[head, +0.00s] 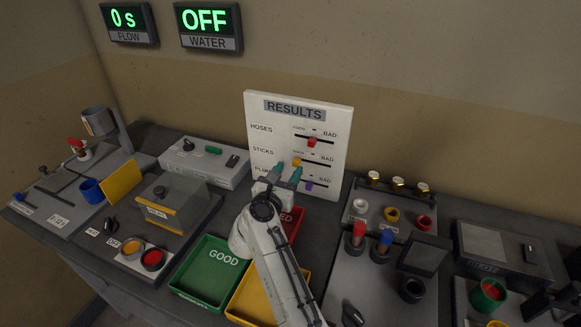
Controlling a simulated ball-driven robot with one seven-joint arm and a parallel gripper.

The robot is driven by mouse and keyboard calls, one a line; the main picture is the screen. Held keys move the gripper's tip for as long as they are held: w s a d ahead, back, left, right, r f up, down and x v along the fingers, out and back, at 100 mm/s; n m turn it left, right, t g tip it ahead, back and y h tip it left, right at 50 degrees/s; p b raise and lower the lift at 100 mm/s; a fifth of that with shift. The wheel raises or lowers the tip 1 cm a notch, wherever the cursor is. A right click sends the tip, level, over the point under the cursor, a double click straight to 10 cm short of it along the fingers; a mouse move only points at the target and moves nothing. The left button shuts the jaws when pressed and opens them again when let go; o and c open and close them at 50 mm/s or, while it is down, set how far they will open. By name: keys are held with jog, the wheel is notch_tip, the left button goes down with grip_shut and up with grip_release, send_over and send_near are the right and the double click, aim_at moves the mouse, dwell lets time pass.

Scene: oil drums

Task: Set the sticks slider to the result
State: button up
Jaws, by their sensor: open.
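The white results board (262,122) stands upright at the back of the bench. Its rows read hoses, sticks and a partly hidden third label. The orange sticks slider knob (296,162) is near the left end of its track; BAD is printed at the right. The red hoses knob (311,142) is near the middle of its track, and the purple knob (308,185) of the bottom row is toward the left. My gripper (287,170), with teal fingers, is open just below the orange knob in the picture. I cannot tell whether it touches the knob.
A green GOOD tray (211,268), a yellow tray (251,298) and a red tray (296,222) lie around my arm. A white box (205,163) is left of the board. Red- and blue-topped pegs (383,243) stand to the right. Wall displays (208,22) read 0 s and OFF.

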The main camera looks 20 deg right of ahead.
jog(key=v, duration=0.8)
jog(key=shift+b, duration=0.3)
